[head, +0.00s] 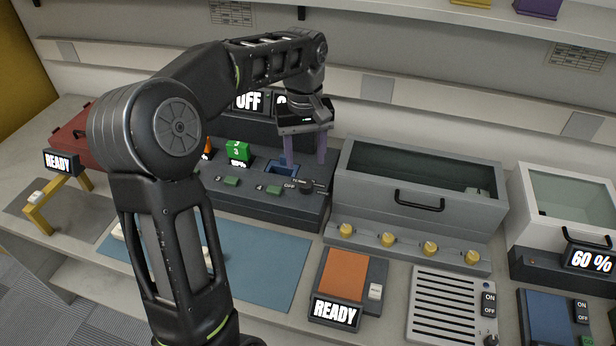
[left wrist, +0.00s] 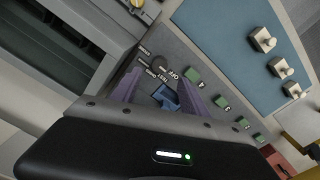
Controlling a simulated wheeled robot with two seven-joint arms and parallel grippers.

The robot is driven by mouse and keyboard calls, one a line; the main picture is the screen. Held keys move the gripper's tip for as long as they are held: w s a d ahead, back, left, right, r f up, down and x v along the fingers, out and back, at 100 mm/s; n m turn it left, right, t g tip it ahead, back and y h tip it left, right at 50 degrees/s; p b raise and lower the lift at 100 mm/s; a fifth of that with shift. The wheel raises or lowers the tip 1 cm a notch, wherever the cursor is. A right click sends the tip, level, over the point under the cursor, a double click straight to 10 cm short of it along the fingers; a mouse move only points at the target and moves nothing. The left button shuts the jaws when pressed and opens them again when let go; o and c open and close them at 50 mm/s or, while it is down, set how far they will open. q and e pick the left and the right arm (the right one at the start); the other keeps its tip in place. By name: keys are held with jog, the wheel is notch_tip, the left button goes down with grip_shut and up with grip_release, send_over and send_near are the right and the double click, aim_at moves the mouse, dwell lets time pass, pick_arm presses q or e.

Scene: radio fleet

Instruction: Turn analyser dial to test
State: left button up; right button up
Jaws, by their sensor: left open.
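My left gripper (head: 305,160) has two purple fingers, apart and empty, pointing down above the analyser just behind the dial. In the left wrist view the fingertips (left wrist: 159,78) lie close to the dial, with a blue socket between the fingers.
A green block (head: 238,151) stands in the analyser, left of my fingers. A grey glass-lidded case (head: 420,180) with yellow knobs stands close on the right. A blue mat (head: 262,262) and an orange-topped pad marked READY (head: 344,273) lie in front.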

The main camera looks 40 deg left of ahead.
aim_at(306, 183)
pick_arm(q)
jog(key=shift+f+p, duration=0.4)
jog(key=shift+f, duration=3.55)
jog(key=shift+c, duration=0.2)
grip_shut()
